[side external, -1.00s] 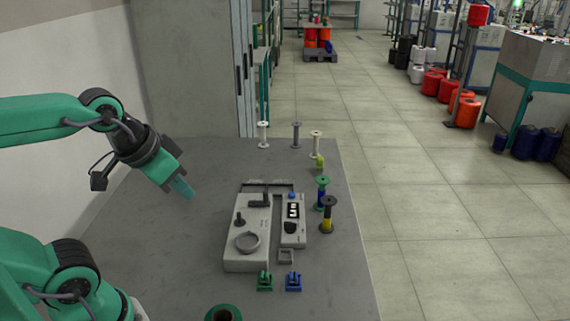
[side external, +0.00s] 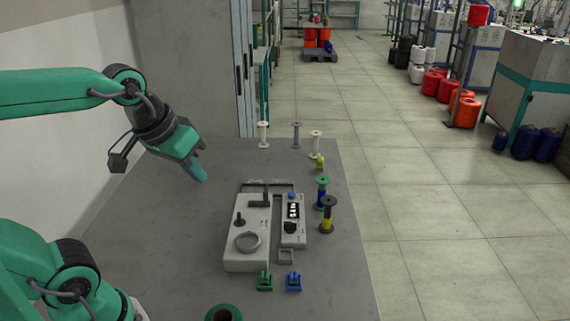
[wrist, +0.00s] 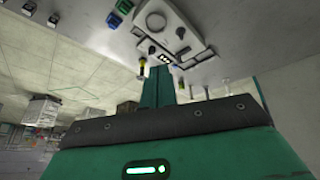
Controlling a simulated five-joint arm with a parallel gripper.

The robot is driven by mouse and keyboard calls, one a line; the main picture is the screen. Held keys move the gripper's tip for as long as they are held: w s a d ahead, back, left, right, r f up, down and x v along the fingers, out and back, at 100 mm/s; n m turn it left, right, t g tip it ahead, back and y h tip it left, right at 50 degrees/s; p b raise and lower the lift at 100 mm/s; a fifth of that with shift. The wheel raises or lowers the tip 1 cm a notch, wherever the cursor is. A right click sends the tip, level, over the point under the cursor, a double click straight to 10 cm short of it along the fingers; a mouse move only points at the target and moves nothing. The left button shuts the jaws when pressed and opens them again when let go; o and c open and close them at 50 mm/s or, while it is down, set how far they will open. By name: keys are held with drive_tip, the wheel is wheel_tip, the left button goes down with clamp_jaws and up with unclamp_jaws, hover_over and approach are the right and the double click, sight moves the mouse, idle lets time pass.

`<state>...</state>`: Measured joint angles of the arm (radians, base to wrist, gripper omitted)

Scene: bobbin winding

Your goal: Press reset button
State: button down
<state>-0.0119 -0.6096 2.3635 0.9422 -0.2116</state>
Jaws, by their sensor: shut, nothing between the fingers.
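The grey winding machine (side external: 247,250) stands on the table, with a narrow control box on its right side (side external: 293,240). The box has a small blue button (side external: 292,195) at its far end, a display with white digits (side external: 293,211) and a black knob (side external: 290,228). None of these shows a readable label. My gripper (side external: 202,178) is shut and empty, in the air left of the machine and clear of it. In the wrist view the machine (wrist: 172,22) shows beyond my gripper (wrist: 168,80).
White, grey and cream bobbins (side external: 296,135) stand along the table's far edge. Wound bobbins, one blue-green and one black-yellow (side external: 328,215), stand right of the control box. Green (side external: 264,281) and blue (side external: 294,282) clips lie in front. The table left of the machine is clear.

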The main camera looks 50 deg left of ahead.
drive_tip(key=w+a+r+n+g, duration=0.1)
drive_tip(key=w+r+n, duration=0.2)
drive_tip(key=w+n, duration=0.35)
drive_tip(key=n+g, duration=0.4)
drive_tip(key=n, duration=1.4)
hover_over(292, 194)
wheel_tip(292, 194, down, 12)
drive_tip(key=shift+a+f, duration=0.1)
drive_tip(key=shift+f, duration=0.1)
drive_tip(key=shift+f, duration=0.15)
wheel_tip(292, 194, down, 14)
drive_tip(key=shift+r, duration=0.1)
